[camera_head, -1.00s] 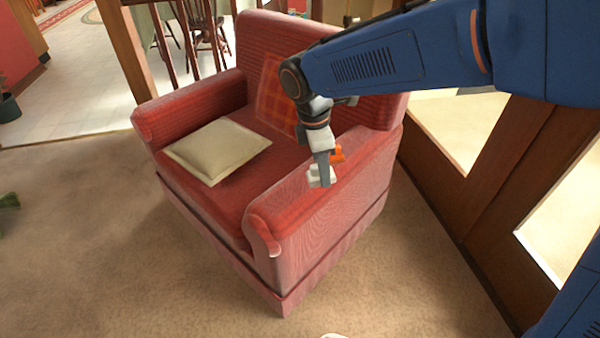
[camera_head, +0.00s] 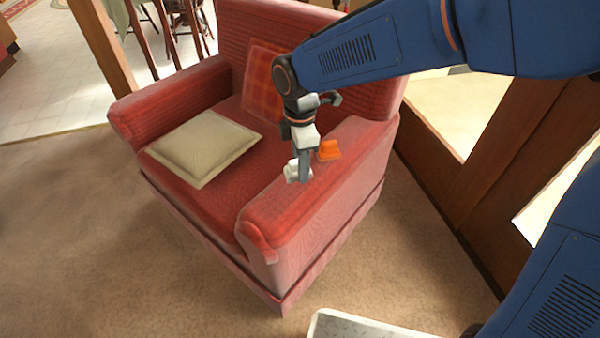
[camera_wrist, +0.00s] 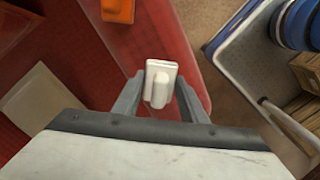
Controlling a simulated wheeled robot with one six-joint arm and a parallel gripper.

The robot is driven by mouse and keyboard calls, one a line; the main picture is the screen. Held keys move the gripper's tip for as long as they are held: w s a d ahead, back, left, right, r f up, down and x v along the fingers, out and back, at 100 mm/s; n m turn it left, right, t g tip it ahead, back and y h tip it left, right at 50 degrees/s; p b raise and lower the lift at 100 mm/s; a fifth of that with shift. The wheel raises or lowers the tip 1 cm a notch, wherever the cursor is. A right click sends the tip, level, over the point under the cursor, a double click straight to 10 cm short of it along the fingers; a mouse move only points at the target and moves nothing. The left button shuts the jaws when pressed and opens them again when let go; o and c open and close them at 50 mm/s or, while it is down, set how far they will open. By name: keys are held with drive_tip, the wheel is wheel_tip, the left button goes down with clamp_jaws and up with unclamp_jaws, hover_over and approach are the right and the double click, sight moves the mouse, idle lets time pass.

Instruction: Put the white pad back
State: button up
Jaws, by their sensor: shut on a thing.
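The white pad (camera_wrist: 161,82) is a small pale block with a raised part. My gripper (camera_wrist: 158,98) is shut on it, with a grey finger on each side in the wrist view. In the head view the pad (camera_head: 292,171) shows at the tip of my gripper (camera_head: 299,174), over the inner side of the red armchair's right armrest (camera_head: 305,205). I cannot tell whether the pad touches the chair.
An orange object (camera_head: 329,150) sits on the armrest just right of my gripper. A beige cushion (camera_head: 205,148) lies on the seat and a plaid cushion (camera_head: 262,85) leans on the backrest. A wood-framed partition (camera_head: 480,170) stands to the right.

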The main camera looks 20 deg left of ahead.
drive_tip(key=shift+f, duration=1.75)
drive_tip(key=o, duration=1.2)
wheel_tip(320, 180, up, 12)
drive_tip(key=shift+f, duration=0.1)
